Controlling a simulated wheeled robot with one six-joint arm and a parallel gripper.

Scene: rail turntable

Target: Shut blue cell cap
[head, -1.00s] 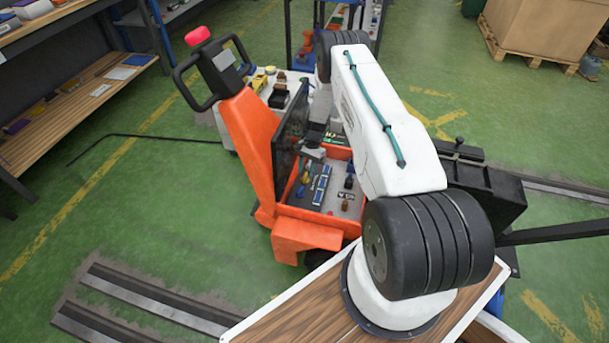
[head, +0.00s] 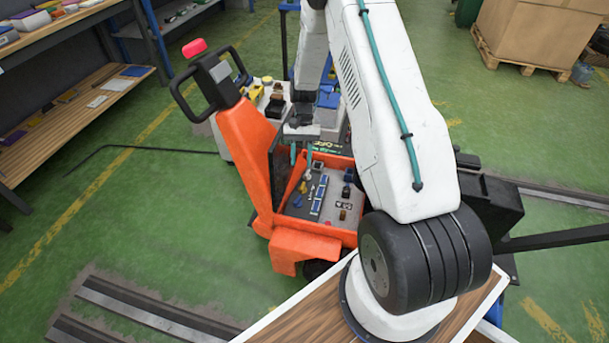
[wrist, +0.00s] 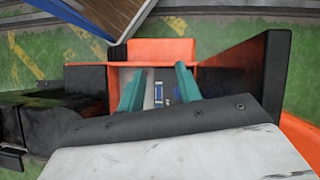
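A row of small blue cells (head: 319,194) lies on the grey panel inside the orange cart (head: 250,160). The blue parts also show between my fingers in the wrist view (wrist: 159,96). They are too small to tell which one is the blue cell cap or whether it is open. My gripper (head: 302,156) hangs above the far part of the cart's open compartment, pointing down. In the wrist view my gripper's (wrist: 160,88) two teal fingers stand apart with nothing between their tips. The cells lie below, apart from the fingers.
A dark upright panel (head: 278,155) borders the compartment's left side. Small yellow, blue, brown and black parts sit around the cells. A black handle (head: 192,98) with a red knob rises at the left. A black box (head: 488,200) stands to the right.

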